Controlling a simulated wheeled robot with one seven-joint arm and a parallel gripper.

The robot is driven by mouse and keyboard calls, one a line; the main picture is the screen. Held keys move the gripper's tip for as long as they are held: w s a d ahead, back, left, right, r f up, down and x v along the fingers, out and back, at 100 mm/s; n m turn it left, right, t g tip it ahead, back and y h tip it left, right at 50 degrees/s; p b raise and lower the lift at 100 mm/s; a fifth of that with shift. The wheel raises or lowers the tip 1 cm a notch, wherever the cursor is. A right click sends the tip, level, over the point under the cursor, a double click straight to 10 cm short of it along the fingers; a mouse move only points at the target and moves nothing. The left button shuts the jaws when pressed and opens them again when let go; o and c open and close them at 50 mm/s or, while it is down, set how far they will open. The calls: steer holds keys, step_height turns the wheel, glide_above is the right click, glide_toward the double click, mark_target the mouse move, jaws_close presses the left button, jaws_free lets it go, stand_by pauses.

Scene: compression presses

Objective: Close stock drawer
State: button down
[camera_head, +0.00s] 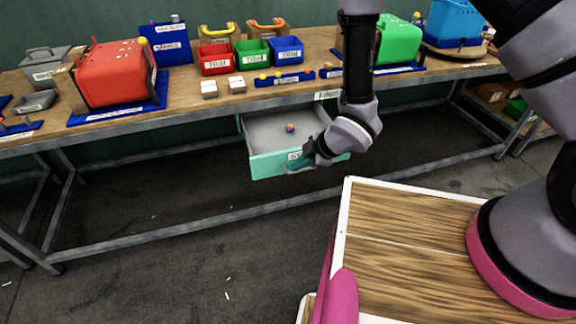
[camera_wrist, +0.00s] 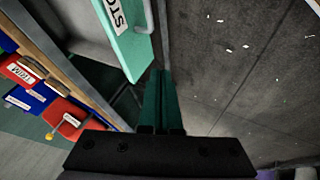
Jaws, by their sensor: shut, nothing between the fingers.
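The stock drawer (camera_head: 264,168) hangs under the workbench and is pulled out, with a teal front and a grey inside. A small orange and blue ball-like item (camera_head: 290,128) lies in it. My gripper (camera_head: 294,166) is at the drawer's front, by its label, with the fingers together and empty. In the wrist view the teal drawer front (camera_wrist: 128,52) with its label and pale handle lies just beyond the fingertips (camera_wrist: 160,75). I cannot tell whether the fingers touch the drawer. My arm hides the drawer's right part.
The wooden workbench (camera_head: 215,103) carries a red press (camera_head: 110,75), a green press (camera_head: 398,40) and red, green and blue bins (camera_head: 251,53). A metal lower rail (camera_head: 170,228) runs along the bench frame. The floor (camera_head: 190,265) in front is mostly clear.

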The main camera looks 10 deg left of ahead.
glide_toward(270, 171)
step_height(270, 171, down, 4)
steer(key=s, duration=0.2)
steer(key=shift+w+a, duration=0.95)
steer(key=shift+w, duration=0.05)
steer(key=shift+w+a, duration=0.3)
steer(key=shift+w, duration=0.2)
